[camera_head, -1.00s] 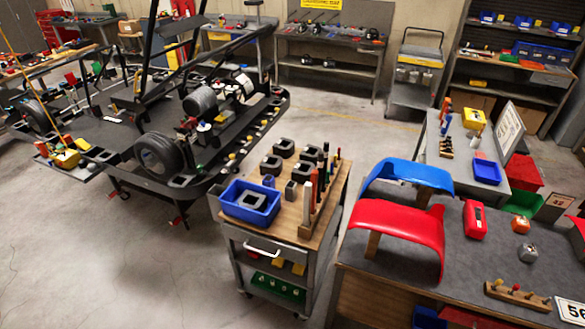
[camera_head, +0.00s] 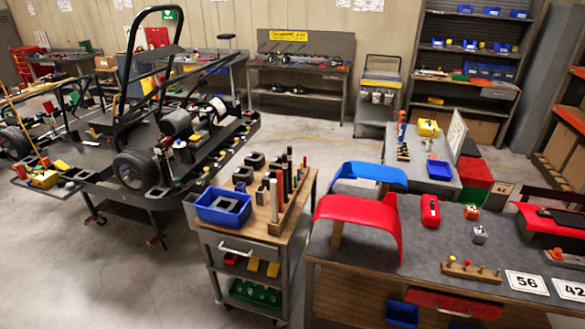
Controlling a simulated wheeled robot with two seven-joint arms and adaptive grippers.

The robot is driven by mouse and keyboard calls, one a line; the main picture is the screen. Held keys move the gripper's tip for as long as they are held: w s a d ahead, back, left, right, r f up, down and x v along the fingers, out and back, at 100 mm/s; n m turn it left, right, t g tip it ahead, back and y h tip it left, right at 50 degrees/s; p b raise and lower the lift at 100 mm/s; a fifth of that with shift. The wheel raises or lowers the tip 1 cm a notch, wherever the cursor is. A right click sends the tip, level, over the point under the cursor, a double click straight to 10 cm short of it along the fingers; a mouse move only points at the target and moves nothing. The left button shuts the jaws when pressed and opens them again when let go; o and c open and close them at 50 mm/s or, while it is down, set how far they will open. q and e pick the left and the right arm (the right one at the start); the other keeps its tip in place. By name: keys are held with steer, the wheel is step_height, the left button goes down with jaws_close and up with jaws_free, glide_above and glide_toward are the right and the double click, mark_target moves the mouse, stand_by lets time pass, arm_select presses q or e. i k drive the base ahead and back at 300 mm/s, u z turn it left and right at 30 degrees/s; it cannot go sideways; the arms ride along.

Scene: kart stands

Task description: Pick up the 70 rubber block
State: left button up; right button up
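Several dark blocks (camera_head: 243,174) sit on the wooden top of a grey cart (camera_head: 259,224) in the middle of the view. They look like rubber blocks, but no 70 is readable on any of them. A blue bin (camera_head: 223,203) at the cart's front left corner holds another dark block. Tall dark and red rods (camera_head: 274,200) stand in a wooden holder along the cart's right side. Neither of my grippers is in view.
A go-kart on a stand (camera_head: 135,169) is at the left. A grey-topped bench (camera_head: 410,265) with a red fender (camera_head: 358,212) and number cards 56 (camera_head: 526,282) and 42 (camera_head: 570,289) is at the right. Open floor lies left of the cart.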

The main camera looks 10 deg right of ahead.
mark_target(256, 161)
steer(key=z, duration=0.1)
steer(key=k, duration=0.3)
steer(key=u, duration=0.65)
steer(key=i, duration=0.45)
steer(key=u, duration=0.5)
steer(key=i, duration=1.4)
steer(key=z, duration=0.7)
